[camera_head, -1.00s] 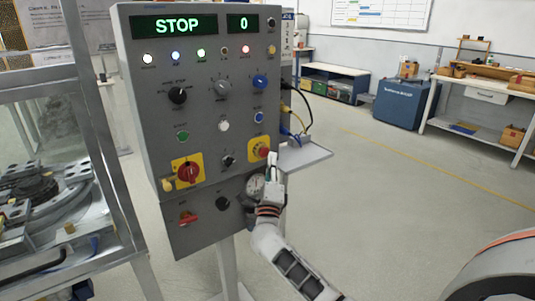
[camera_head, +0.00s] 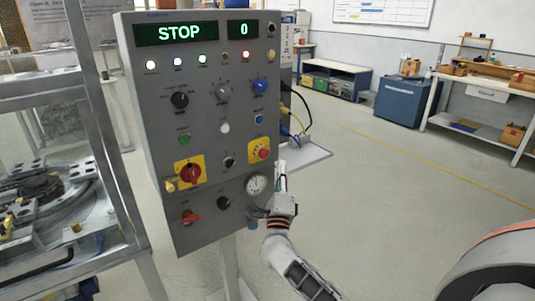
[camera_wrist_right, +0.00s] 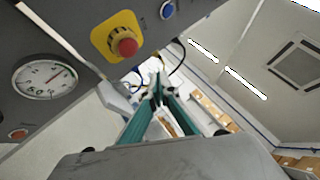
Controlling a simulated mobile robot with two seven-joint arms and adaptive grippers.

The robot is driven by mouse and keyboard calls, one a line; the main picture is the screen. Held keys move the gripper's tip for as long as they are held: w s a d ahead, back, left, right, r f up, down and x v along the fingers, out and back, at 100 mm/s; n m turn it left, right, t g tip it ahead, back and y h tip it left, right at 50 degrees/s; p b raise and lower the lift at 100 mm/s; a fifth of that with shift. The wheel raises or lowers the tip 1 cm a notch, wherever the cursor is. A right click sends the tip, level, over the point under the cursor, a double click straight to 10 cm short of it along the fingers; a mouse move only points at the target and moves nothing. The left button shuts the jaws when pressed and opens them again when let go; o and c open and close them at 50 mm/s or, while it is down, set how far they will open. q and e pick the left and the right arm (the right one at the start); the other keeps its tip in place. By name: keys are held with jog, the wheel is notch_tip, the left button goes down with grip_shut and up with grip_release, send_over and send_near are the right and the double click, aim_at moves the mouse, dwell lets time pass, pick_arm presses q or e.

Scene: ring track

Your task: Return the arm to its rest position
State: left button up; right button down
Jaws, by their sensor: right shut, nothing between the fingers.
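My right gripper (camera_head: 281,172) is at the lower right edge of the grey control panel (camera_head: 216,118), pointing up. It is shut and empty. In the right wrist view its fingertips (camera_wrist_right: 157,82) meet, with the red emergency-stop button (camera_wrist_right: 124,44) on its yellow plate up and to the left, apart from the fingers. In the head view this red button (camera_head: 262,152) is above and left of the gripper. The panel's display (camera_head: 178,33) reads STOP and the counter (camera_head: 243,29) reads 0. My left gripper is not in view.
A pressure gauge (camera_head: 256,184) sits on the panel just left of my right gripper. A small grey shelf (camera_head: 305,157) juts out behind it. A glazed machine enclosure (camera_head: 95,140) stands at the left. The floor to the right is open, with a workbench (camera_head: 485,83) farther back.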

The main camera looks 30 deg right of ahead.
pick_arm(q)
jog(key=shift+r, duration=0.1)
pick_arm(e)
jog(key=shift+s+f, duration=0.1)
jog(key=shift+s, duration=0.05)
dwell(0.3)
jog(key=s+a+f+n+y, duration=0.75)
jog(key=a+f+n, duration=0.2)
jog(key=n, duration=0.25)
jog(key=s+a+f+n+y, duration=0.6)
jog(key=a+f+n+y, duration=0.25)
jog(key=a+n, duration=0.2)
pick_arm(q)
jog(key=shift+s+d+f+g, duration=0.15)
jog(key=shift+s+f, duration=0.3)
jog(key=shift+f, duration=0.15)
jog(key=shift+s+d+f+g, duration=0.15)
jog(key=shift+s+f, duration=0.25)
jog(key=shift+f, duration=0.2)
pick_arm(e)
jog(key=s+a+f+n+g, duration=0.2)
jog(key=s+f+n+g, duration=0.6)
jog(key=s+f, duration=0.8)
jog(key=s+n, duration=0.2)
jog(key=s, duration=0.1)
jog(key=shift+a+n, duration=0.15)
jog(key=shift+n, duration=0.2)
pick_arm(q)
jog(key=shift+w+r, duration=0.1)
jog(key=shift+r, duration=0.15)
